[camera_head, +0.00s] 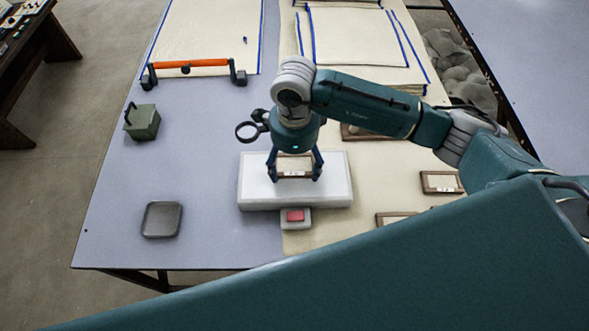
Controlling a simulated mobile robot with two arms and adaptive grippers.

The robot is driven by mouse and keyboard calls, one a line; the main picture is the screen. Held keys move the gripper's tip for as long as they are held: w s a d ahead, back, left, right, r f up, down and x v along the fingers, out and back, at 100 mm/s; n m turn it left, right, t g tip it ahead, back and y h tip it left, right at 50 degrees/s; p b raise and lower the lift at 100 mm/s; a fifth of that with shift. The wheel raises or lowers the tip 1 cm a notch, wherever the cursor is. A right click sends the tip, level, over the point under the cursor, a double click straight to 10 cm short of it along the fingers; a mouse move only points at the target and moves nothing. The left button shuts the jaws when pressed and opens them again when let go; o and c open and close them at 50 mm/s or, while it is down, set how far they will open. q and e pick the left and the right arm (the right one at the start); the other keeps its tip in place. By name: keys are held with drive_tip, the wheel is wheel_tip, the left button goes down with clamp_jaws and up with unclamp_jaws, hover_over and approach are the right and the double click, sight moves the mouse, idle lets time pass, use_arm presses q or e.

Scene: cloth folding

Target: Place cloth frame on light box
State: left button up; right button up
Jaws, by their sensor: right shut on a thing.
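The light box (335,186) is a white, raised slab near the middle of the table, with a small block and red button (295,215) at its front. My right gripper (294,176) comes down over the light box, its two fingers on either side of a small cloth frame (294,165) with a brown border. The gripper is shut on this frame. The frame is over the light box top; I cannot tell whether it touches it. My left gripper is not in view.
Other cloth frames lie to the right (441,182) and at the front (394,218). A green box (142,122), a dark square tray (162,219) and an orange-handled tool (194,64) lie left. Cloth sheets (355,40) are stacked at the back. The left table area is largely clear.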

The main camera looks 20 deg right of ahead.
sight(295, 169)
wheel_tip(295, 169, down, 4)
drive_tip(key=shift+r, duration=0.25)
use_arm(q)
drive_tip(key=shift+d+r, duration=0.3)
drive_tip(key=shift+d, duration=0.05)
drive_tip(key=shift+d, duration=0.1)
use_arm(e)
drive_tip(key=shift+f, duration=0.2)
drive_tip(key=o, duration=1.1)
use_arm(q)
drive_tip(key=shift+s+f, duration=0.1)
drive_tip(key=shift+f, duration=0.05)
use_arm(e)
drive_tip(key=shift+r, duration=0.1)
